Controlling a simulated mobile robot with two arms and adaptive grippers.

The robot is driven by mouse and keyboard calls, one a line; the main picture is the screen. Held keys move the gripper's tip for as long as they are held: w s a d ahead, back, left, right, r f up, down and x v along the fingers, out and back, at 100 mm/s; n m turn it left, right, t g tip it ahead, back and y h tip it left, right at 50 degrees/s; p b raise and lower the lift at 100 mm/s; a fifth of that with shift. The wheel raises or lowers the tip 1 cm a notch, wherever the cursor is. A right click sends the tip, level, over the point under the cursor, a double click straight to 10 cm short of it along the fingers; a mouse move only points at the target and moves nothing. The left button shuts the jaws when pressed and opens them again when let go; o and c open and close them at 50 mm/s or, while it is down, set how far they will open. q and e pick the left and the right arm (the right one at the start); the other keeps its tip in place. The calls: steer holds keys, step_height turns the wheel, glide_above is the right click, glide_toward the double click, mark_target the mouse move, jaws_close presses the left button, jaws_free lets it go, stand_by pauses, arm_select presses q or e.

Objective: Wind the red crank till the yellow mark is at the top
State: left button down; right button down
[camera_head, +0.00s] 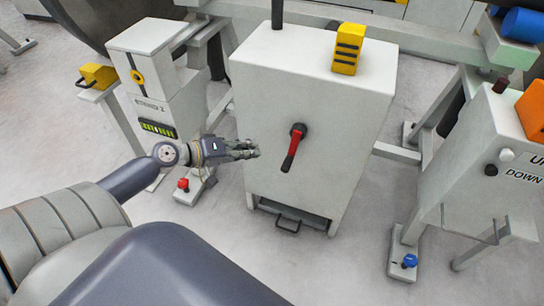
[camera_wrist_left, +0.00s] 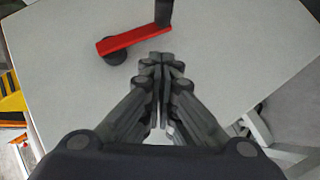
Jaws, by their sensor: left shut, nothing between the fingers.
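The red crank (camera_head: 293,147) is on the front of a white cabinet (camera_head: 265,110). In the head view its red arm slants down and slightly left from a dark round part. In the left wrist view the red arm (camera_wrist_left: 130,40) lies above the fingers, with a dark round part at one end and a dark handle-like cylinder at the other. My left gripper (camera_head: 256,153) is shut and empty, left of the crank and apart from it; its fingers also show in the wrist view (camera_wrist_left: 160,62). I see no yellow mark on the crank. My right gripper is out of view.
A yellow block with black bars (camera_head: 348,48) stands on the cabinet top. A white box with a yellow ring (camera_head: 150,60) stands left, an UP/DOWN panel (camera_head: 500,130) right. A drawer-like tray (camera_head: 290,222) sits low under the cabinet. Red (camera_head: 183,184) and blue (camera_head: 410,260) knobs are near the floor.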

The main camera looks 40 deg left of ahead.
mark_target(288, 155)
arm_select(q)
steer(key=w+d+f, duration=0.4)
steer(key=d, duration=0.1)
steer(key=shift+w, duration=0.1)
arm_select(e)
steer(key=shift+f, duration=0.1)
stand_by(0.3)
